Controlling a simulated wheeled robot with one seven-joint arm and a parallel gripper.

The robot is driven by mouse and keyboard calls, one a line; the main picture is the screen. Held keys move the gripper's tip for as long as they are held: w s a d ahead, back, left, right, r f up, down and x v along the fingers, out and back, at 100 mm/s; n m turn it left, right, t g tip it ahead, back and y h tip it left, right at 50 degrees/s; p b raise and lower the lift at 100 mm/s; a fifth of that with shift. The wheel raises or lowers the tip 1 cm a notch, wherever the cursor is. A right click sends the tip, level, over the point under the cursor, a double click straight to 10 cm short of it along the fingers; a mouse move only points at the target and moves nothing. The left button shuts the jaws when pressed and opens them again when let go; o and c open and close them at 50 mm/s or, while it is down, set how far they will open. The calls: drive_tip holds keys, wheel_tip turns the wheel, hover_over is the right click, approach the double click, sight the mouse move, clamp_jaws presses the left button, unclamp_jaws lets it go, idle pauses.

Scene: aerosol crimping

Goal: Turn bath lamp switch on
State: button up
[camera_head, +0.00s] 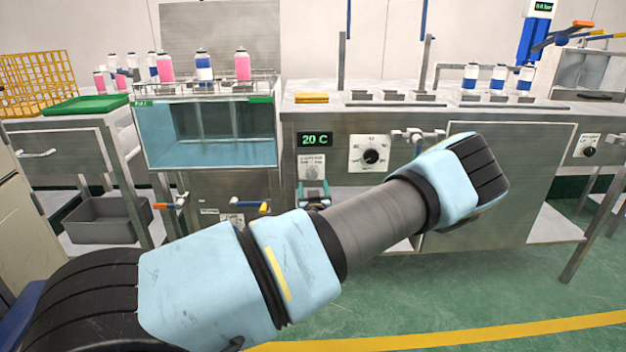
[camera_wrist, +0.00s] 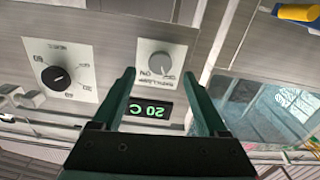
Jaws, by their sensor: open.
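The likely bath lamp switch is a grey round knob (camera_wrist: 160,63) on a light plate, beside the green "20 C" display (camera_wrist: 151,109) in the wrist view. That view is upside down, and the knob's small lettering is hard to read; "ON" shows near it. In the head view its plate (camera_head: 311,164) sits below the display (camera_head: 314,139), with the lower part hidden by my gripper (camera_head: 313,191). My gripper (camera_wrist: 157,74) is open and empty, its two dark green fingers pointing at the panel. The knob appears between and beyond the fingertips; I cannot tell whether they touch the panel.
A black dial (camera_head: 371,156) on a white plate is right of the switch. The glass water bath (camera_head: 210,133) stands left, with pink and blue-white cans above. A tap-like fitting (camera_head: 418,134) projects from the panel on the right.

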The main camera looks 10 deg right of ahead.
sight(312, 177)
drive_tip(key=w, duration=0.3)
drive_tip(key=w+d, duration=0.1)
drive_tip(key=w, duration=0.1)
drive_tip(key=shift+w, duration=0.35)
drive_tip(key=shift+c, duration=0.3)
clamp_jaws()
